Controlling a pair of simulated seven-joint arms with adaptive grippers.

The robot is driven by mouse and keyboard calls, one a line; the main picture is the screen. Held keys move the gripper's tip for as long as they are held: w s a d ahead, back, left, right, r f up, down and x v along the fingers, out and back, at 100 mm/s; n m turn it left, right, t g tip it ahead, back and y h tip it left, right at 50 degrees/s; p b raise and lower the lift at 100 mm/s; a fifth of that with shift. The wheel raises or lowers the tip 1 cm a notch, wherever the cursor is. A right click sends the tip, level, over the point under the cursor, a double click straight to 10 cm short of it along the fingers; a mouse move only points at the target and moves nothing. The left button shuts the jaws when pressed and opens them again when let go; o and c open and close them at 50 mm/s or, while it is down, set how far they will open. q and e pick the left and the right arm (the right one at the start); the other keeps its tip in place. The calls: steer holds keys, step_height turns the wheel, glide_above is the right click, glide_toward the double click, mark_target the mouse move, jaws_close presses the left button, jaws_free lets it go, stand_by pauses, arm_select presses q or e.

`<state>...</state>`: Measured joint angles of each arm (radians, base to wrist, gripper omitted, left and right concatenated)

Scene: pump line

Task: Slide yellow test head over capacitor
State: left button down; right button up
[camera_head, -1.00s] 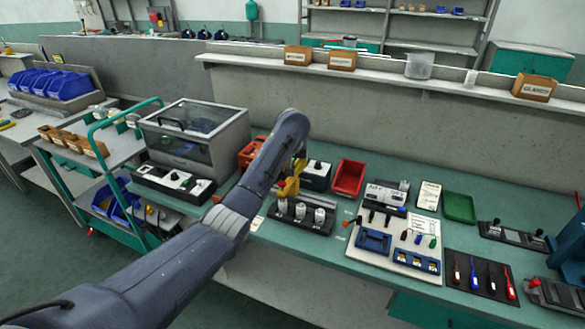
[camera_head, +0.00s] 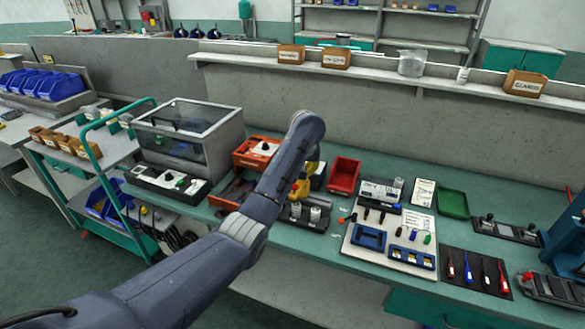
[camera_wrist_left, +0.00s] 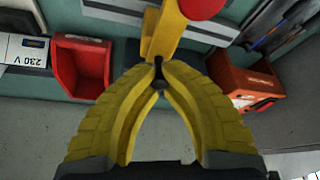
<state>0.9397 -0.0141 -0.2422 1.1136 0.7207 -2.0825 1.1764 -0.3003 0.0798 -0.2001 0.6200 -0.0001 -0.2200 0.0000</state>
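My left gripper (camera_wrist_left: 160,78) is shut on the yellow test head (camera_wrist_left: 166,38), which has a round red end at the top of the left wrist view. In the head view the yellow test head (camera_head: 301,187) hangs below my wrist, above or just behind the black holder (camera_head: 320,226) with white capacitors. One white capacitor (camera_head: 315,214) stands upright at the right, and another (camera_head: 296,209) shows close beside my arm. My forearm hides the holder's left part. I cannot tell whether the test head touches a capacitor. My right gripper is not in view.
A red bin (camera_head: 344,176) stands behind and right of the holder; an orange bin (camera_head: 255,152) lies to the left. A clear-lidded box (camera_head: 188,138) stands farther left. A pale board (camera_head: 391,235) with blue parts lies right of the holder.

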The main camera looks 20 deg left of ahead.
arm_select(q)
steer(key=shift+d+r, duration=0.2)
steer(key=shift+d, duration=0.25)
steer(key=shift+w, duration=0.1)
steer(key=c, duration=1.3)
jaws_free()
steer(key=shift+f, duration=0.15)
steer(key=v, duration=1.2)
